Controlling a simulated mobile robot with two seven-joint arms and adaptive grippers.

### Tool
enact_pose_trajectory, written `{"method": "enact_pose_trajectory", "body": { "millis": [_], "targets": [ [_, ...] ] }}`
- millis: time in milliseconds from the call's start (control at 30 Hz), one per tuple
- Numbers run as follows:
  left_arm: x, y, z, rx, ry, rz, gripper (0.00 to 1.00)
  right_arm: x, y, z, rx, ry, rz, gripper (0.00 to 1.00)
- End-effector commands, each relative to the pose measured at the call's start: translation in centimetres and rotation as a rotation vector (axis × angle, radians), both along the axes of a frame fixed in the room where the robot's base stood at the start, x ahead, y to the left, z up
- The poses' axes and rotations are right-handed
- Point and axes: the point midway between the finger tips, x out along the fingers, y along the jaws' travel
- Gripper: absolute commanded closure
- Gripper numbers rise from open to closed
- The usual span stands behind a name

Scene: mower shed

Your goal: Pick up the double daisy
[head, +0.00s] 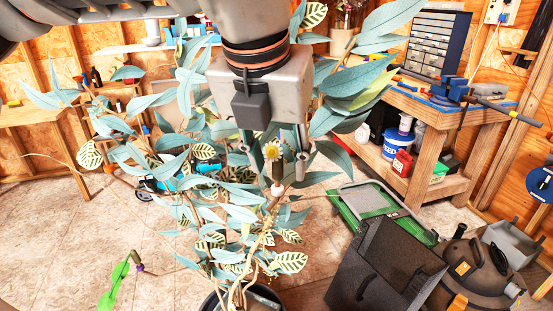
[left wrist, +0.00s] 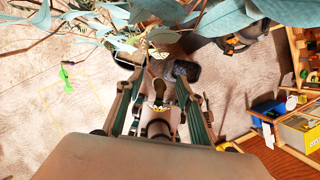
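The double daisy (head: 272,151), a small yellow flower head, shows in the head view in front of the leafy plant. My left gripper (head: 277,160) comes down from above, with its fingers on either side of the flower. In the left wrist view, the fingers of my left gripper (left wrist: 158,85) stand apart. A small yellow and white flower, likely the daisy (left wrist: 159,106), shows between them, with a gap on each side. Its stem is mostly hidden. My right gripper is in neither view.
A tall plant with blue-green leaves (head: 240,214) surrounds the gripper. A workbench (head: 450,115) is behind.

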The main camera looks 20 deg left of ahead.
Motion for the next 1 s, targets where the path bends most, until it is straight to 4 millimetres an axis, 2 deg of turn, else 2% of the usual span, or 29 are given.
{"method": "enact_pose_trajectory", "body": {
  "millis": [33,100,500,667,867,1000],
  "targets": [
    [0.0,0.0,0.0,0.0,0.0,0.0,0.76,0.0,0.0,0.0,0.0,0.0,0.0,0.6],
    [0.0,0.0,0.0,0.0,0.0,0.0,0.88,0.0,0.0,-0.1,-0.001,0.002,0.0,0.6],
    [0.0,0.0,0.1,0.0,0.0,0.0,0.89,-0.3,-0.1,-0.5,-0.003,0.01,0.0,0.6],
    [0.0,0.0,0.7,0.0,-0.002,0.001,0.89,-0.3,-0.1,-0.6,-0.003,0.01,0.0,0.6],
    [0.0,0.0,3.0,-0.001,-0.004,0.002,0.89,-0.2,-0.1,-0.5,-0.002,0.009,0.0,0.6],
    [0.1,-0.1,5.9,-0.002,-0.006,0.002,0.89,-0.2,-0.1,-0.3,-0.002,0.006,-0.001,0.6]
  ]
}}
